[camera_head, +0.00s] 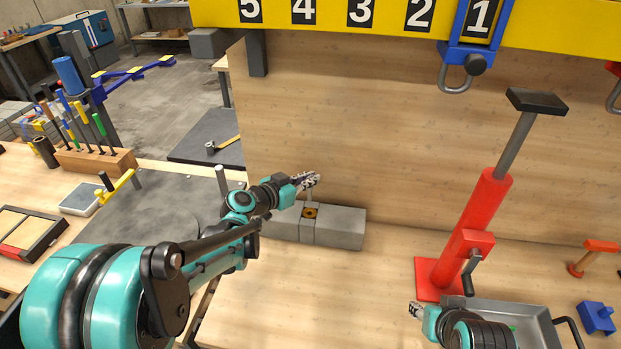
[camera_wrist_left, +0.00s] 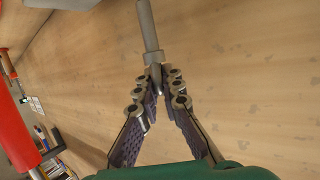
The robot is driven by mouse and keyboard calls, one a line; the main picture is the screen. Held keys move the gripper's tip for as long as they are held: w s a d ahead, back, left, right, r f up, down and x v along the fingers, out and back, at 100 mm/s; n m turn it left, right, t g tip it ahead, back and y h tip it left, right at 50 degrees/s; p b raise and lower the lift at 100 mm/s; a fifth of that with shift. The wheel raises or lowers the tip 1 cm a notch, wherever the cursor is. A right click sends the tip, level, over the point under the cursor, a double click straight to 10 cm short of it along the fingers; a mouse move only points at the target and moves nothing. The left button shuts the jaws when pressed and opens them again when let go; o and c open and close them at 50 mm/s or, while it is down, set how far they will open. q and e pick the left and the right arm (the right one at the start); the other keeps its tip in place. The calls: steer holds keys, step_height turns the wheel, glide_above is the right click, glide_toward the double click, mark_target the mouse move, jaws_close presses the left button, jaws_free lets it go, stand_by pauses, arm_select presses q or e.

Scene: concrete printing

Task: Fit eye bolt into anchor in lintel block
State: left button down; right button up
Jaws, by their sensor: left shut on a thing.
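The grey lintel block (camera_head: 340,228) lies on the wooden table against the upright board. An orange ring, the anchor (camera_head: 310,212), shows on its top with a dark centre. My left gripper (camera_head: 311,181) is above the block, close over the anchor. In the left wrist view its fingers (camera_wrist_left: 155,78) are shut on the eye bolt (camera_wrist_left: 149,28), a grey metal rod with a collar. The eye is hidden between the fingers. In the head view a thin part of the bolt hangs below the fingers, apart from the anchor as far as I can tell. My right gripper (camera_head: 416,311) is low at the right.
A red jack-like stand (camera_head: 480,215) rises right of the block. A grey metal tray (camera_head: 520,318) lies beside my right arm. A yellow numbered beam (camera_head: 400,14) with a blue shackle clamp (camera_head: 470,52) crosses the top. The table between block and stand is clear.

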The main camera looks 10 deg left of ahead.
mark_target(309, 188)
arm_select(q)
steer(key=shift+f+b, duration=1.6)
steer(key=shift+f, duration=0.3)
arm_select(e)
steer(key=shift+f, duration=1.65)
arm_select(q)
steer(key=shift+f, duration=0.2)
arm_select(e)
steer(key=shift+f, duration=0.15)
arm_select(q)
steer(key=shift+f+b, duration=2.4)
steer(key=shift+f, duration=0.25)
arm_select(e)
steer(key=shift+f, duration=2.25)
arm_select(q)
steer(key=m+g+h, duration=0.2)
steer(key=m+h, duration=0.1)
steer(key=shift+a+f+b, duration=0.1)
steer(key=shift+a+b, duration=0.05)
steer(key=shift+b, duration=0.15)
arm_select(e)
steer(key=shift+f, duration=0.25)
arm_select(q)
steer(key=shift+m+g+h, duration=1)
steer(key=shift+m+g, duration=0.1)
steer(key=shift+g, duration=0.1)
steer(key=shift+s, duration=0.1)
